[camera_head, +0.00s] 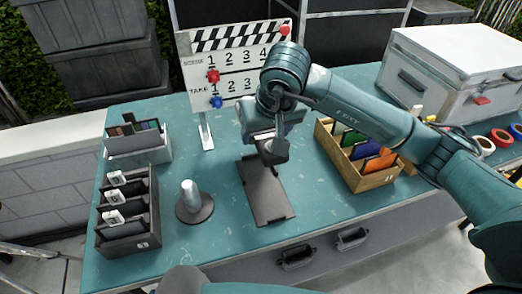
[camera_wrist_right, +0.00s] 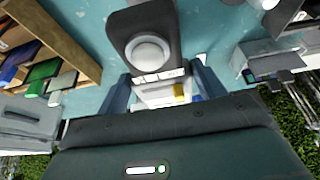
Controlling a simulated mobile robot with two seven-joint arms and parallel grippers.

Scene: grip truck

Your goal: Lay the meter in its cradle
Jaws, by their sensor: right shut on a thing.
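The meter (camera_wrist_right: 146,24) is a dark grey body with a round white dome and pale buttons, close up in the right wrist view. In the head view its dark end (camera_head: 273,150) shows below my right gripper. My right gripper (camera_wrist_right: 160,90) is shut on the meter, with a teal finger on each side of it. The cradle (camera_head: 266,196) looks to be the dark, shallow rectangular tray on the teal table; the meter is over its far end. I cannot tell whether they touch. My left gripper is not in view.
A wooden box of coloured cards (camera_head: 360,160) stands close right of the tray. A round stand with a pale cylinder (camera_head: 193,200) is at left, beyond it a dark slotted rack (camera_head: 130,215). A clapperboard (camera_head: 235,65) stands behind.

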